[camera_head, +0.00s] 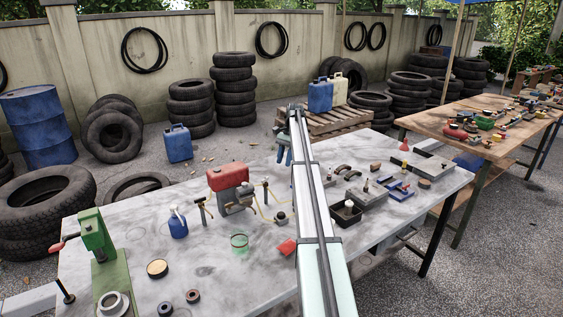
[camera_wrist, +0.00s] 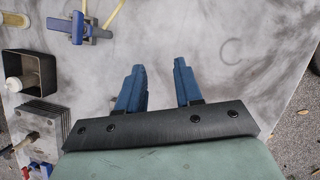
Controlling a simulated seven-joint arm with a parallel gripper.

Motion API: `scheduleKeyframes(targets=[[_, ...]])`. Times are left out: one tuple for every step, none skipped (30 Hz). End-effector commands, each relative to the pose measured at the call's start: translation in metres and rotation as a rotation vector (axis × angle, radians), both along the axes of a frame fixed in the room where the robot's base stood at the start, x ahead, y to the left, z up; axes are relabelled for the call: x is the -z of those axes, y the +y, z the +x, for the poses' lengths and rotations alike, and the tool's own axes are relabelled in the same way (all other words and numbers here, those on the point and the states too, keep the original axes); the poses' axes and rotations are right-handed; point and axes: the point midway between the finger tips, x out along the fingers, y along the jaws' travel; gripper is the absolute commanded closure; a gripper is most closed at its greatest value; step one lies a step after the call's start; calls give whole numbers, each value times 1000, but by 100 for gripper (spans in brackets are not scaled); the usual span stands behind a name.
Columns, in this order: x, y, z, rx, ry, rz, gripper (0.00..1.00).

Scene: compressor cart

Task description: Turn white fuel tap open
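My gripper (camera_wrist: 159,72) has two blue fingers, held apart with only bare table between them in the wrist view. In the head view my gripper (camera_head: 284,152) hangs above the table's back edge, behind the red-topped engine (camera_head: 228,177) and to its right. Yellow lines run from the engine to small upright fittings (camera_head: 265,190) on the table. In the wrist view a blue-and-grey fitting (camera_wrist: 78,28) with yellow lines lies at the top left, apart from my fingers. I cannot clearly make out a white tap, and my arm hides part of the table.
A black open box (camera_head: 347,215) with a white-topped item stands right of my arm, near metal parts (camera_head: 367,197). A blue can (camera_head: 178,225), a green-rimmed cup (camera_head: 239,243) and a green press (camera_head: 97,240) stand to the left. Bare marble tabletop (camera_head: 210,275) lies in front.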

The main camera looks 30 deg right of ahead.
Motion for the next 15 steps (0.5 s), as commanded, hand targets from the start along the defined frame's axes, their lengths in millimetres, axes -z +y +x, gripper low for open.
scheduleKeyframes(targets=[[0, 0, 0, 0, 0, 0, 65], [0, 0, 0, 0, 0, 0, 65], [0, 0, 0, 0, 0, 0, 65], [0, 0, 0, 0, 0, 0, 65], [0, 0, 0, 0, 0, 0, 65], [0, 2, 0, -1, 0, 0, 65], [0, 4, 2, -4, -1, 0, 65], [-1, 8, 4, -8, -1, 0, 65], [-4, 15, 8, -17, -4, -2, 65], [-10, 24, 12, -26, -9, -5, 65], [-20, 34, 16, -38, -18, -10, 65], [-34, 49, 17, -52, -31, -18, 65], [-44, 63, 18, -65, -42, -23, 65], [-56, 76, 14, -75, -53, -31, 65], [-70, 93, 10, -90, -67, -43, 65]])
